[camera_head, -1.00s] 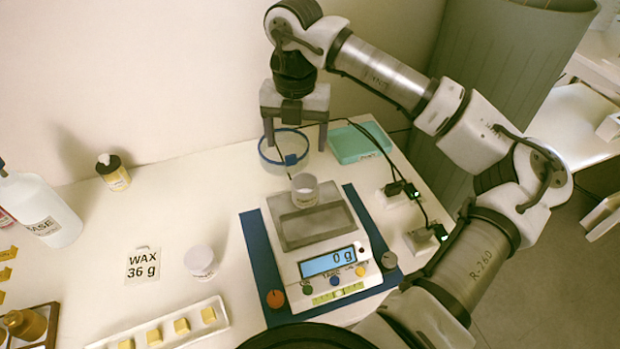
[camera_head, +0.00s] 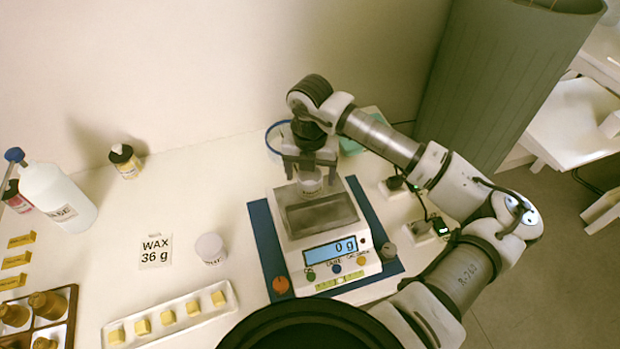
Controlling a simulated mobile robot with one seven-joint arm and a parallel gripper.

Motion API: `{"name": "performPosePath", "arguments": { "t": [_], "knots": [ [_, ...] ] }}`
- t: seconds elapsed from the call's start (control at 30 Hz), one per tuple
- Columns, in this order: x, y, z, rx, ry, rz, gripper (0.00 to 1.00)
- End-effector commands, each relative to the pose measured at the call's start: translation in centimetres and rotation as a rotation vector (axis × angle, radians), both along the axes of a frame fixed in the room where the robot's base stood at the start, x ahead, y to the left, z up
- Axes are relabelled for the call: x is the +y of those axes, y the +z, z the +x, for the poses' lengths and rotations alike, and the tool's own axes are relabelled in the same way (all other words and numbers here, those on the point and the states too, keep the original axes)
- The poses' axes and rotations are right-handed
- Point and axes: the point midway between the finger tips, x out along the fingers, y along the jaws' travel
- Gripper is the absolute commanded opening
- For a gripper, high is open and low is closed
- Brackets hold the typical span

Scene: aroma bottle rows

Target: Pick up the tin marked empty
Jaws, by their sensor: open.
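A small white tin (camera_head: 310,184) stands upright at the back of the scale's pan. It has a dark printed label too small to read. My gripper (camera_head: 310,174) is open above the pan, with one finger on each side of this tin; I cannot tell whether they touch it. A second small white tin (camera_head: 211,250) stands on the table left of the scale, its label also unreadable here.
The scale (camera_head: 333,254) reads 0 g and sits on a blue mat (camera_head: 262,238). A blue-rimmed container (camera_head: 272,140) and a teal box (camera_head: 352,146) are behind my gripper.

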Motion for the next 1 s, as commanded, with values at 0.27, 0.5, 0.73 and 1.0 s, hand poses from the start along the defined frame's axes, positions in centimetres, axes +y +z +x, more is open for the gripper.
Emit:
{"name": "performPosePath", "arguments": {
  "t": [0.27,0.5,0.73,1.0],
  "knots": [
    [0.02,-1.17,-0.02,-0.001,0.002,0.0,0.76],
    [0.02,-1.14,-0.02,0.0,0.001,0.0,0.55],
    [0.02,-1.12,-0.02,0.0,0.001,0.0,0.28],
    [0.01,-0.95,0.0,-0.001,0.001,-0.001,0.28]
  ]
}}
